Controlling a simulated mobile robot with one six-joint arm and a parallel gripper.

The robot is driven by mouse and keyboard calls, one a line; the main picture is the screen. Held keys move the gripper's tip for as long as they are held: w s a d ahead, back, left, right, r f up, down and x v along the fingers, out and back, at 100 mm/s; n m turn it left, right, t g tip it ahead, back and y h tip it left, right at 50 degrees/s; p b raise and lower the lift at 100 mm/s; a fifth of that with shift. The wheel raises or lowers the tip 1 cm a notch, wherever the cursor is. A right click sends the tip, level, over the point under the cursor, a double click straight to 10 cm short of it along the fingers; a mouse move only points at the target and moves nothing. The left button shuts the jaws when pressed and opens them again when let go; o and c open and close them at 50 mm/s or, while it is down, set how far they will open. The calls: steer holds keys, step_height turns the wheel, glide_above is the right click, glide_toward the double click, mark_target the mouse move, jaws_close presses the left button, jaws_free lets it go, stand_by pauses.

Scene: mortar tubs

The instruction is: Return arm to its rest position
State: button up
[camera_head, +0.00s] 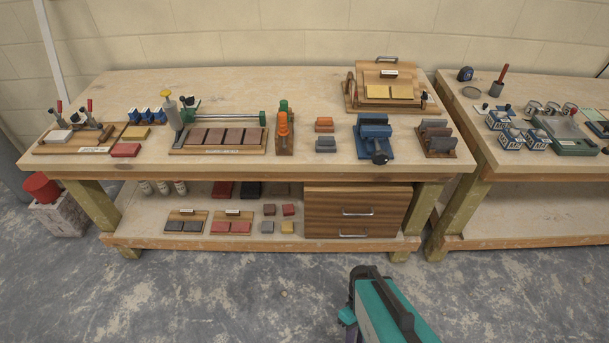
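Part of my arm (392,311), teal with black parts, shows at the bottom edge, right of centre. It is over the grey floor in front of the workbench and apart from the bench. No gripper fingertips can be made out, so I cannot see my gripper or anything it might hold.
A wooden workbench (310,78) crosses the view, with fixtures, a blue vise (374,138) and several blocks on top. Its lower shelf (275,243) bears a wooden drawer unit (345,210). A second bench (510,178) stands at right. The concrete floor (200,295) in front is clear.

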steer(key=shift+w+d+f+m+t, duration=0.1)
steer(key=shift+d+m, duration=0.05)
steer(key=shift+m, duration=0.95)
steer(key=shift+w+d+f+m+t, duration=0.1)
steer(key=shift+d+m, duration=0.05)
steer(key=shift+m, duration=0.95)
steer(key=shift+w+d+f+m+t, duration=0.1)
steer(key=shift+d+m, duration=0.05)
steer(key=shift+m, duration=0.95)
steer(key=shift+a, duration=0.1)
